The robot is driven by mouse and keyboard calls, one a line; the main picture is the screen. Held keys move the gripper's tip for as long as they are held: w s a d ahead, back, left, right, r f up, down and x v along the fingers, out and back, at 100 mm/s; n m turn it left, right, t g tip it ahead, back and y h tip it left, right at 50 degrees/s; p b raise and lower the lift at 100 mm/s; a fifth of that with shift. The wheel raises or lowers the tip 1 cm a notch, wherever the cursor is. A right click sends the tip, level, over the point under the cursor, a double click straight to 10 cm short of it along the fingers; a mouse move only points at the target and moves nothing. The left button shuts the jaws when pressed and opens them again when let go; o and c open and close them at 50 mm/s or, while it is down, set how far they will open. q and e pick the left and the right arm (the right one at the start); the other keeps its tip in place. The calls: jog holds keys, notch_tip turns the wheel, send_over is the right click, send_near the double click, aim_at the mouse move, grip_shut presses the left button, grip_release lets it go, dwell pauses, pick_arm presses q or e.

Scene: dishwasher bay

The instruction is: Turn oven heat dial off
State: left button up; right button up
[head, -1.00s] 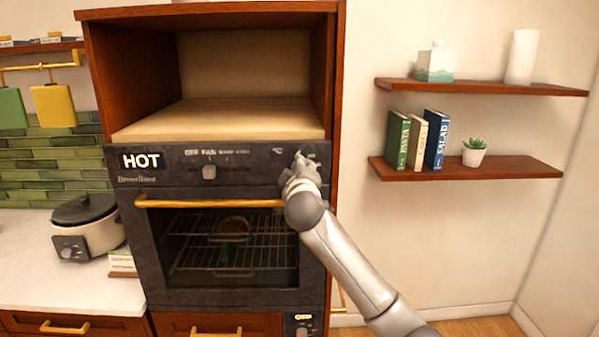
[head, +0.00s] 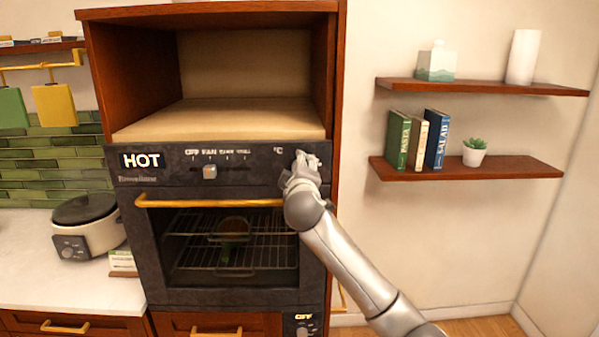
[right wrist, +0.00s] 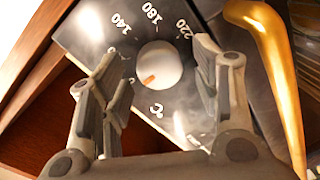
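The oven (head: 225,302) shows "HOT" in lit letters at the left of its dark panel. The heat dial (right wrist: 160,64) is a round pale knob in the right wrist view, with 140, 180 and 220 marked around it and °C below. Its orange mark sits at the lower left of its face. My right gripper (head: 301,168) is at the panel's right end and hides most of the dial in the head view. In the right wrist view its fingers (right wrist: 157,62) are open, one on each side of the dial, with gaps showing. My left gripper is not in view.
A second knob (head: 209,172) sits on the panel under the mode labels. The gold oven handle (head: 210,203) runs just below, close to my right gripper. A cooker (head: 88,226) stands on the left counter. Wall shelves (head: 466,169) are at the right.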

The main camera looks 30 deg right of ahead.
jog(key=v, duration=1.2)
dwell(0.5)
